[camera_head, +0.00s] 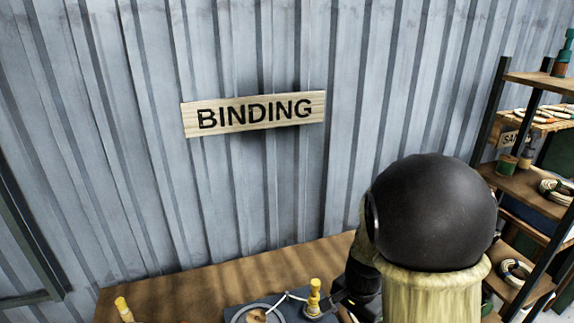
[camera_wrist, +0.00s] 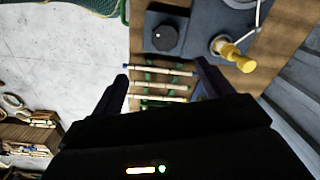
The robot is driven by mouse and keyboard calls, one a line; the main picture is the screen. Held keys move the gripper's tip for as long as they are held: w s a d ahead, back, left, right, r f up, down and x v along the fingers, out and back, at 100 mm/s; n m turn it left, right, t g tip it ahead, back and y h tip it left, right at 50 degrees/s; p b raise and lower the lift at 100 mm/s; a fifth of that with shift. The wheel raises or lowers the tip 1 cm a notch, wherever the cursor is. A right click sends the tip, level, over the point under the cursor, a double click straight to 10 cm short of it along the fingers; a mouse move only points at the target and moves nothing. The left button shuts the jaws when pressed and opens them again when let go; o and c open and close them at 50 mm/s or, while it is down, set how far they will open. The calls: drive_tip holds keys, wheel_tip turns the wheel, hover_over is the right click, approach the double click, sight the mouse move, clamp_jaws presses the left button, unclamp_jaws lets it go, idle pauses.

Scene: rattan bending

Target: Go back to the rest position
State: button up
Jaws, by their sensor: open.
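My gripper (camera_wrist: 162,82) shows in the wrist view with its two dark fingers spread apart. It is open, and I see nothing held in it. Beyond and between the fingers, several pale rods (camera_wrist: 160,86) with green parts lie side by side on the wooden bench (camera_wrist: 137,35). I cannot tell how far the fingertips are above them. My gripper does not show clearly in the head view, where a large dark rounded part covers the right end of the bench (camera_head: 200,290).
A dark blue-grey device (camera_wrist: 185,20) with a black knob and a yellow-handled peg (camera_wrist: 238,58) stands on the bench. A BINDING sign (camera_head: 255,113) hangs on the corrugated wall (camera_head: 100,150). A shelf (camera_head: 530,185) with coils stands at right. Pale floor (camera_wrist: 60,60) is open beside the bench.

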drive_tip(key=s+r+n+t, duration=0.2)
drive_tip(key=s+r+n, duration=0.2)
drive_tip(key=n, duration=0.6)
drive_tip(key=shift+s, duration=0.95)
drive_tip(key=shift+a+r, duration=0.1)
idle(1.4)
